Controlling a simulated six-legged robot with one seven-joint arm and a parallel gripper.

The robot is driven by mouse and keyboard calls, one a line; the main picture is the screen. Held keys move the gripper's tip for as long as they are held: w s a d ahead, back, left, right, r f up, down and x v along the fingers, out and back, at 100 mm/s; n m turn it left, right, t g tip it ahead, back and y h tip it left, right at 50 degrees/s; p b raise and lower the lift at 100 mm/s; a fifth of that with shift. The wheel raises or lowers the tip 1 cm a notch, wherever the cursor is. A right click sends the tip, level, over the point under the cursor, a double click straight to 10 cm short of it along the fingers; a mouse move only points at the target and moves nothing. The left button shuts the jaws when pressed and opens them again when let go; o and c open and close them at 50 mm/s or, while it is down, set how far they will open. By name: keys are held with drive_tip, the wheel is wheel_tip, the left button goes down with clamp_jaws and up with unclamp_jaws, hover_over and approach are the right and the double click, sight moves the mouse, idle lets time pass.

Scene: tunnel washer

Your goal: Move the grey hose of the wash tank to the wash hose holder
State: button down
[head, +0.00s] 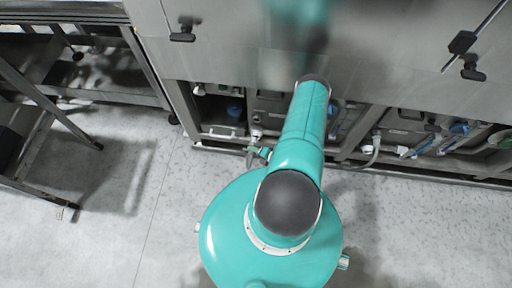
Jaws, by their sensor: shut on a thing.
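Two short grey hoses show low on the machine front in the head view. One grey hose (250,158) hangs just left of my arm, beside a small green fitting. Another grey hose (375,153) curves down to the right of my arm. I cannot tell which belongs to the wash tank. I cannot make out the wash hose holder. My teal arm reaches forward to the machine, and its links hide what lies beyond them. My gripper is not visible.
The steel machine front (390,60) spans the top, with black latches and a blurred teal reflection. Open lower bays hold blue-handled valves (459,129). A dark metal frame (45,105) stands at left. The grey floor (110,240) is clear at lower left and right.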

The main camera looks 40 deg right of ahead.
drive_tip(key=r, duration=0.2)
drive_tip(key=shift+s+a+r, duration=0.2)
drive_tip(key=shift+a+r, duration=0.15)
drive_tip(key=shift+r, duration=0.05)
drive_tip(key=w+d, duration=0.5)
drive_tip(key=d, duration=0.2)
drive_tip(key=shift+w, duration=0.2)
idle(0.9)
drive_tip(key=shift+w+d, duration=0.55)
drive_tip(key=shift+d, duration=0.2)
drive_tip(key=shift+w+d, duration=0.2)
drive_tip(key=shift+d, duration=0.05)
idle(0.8)
drive_tip(key=c, duration=1)
unclamp_jaws()
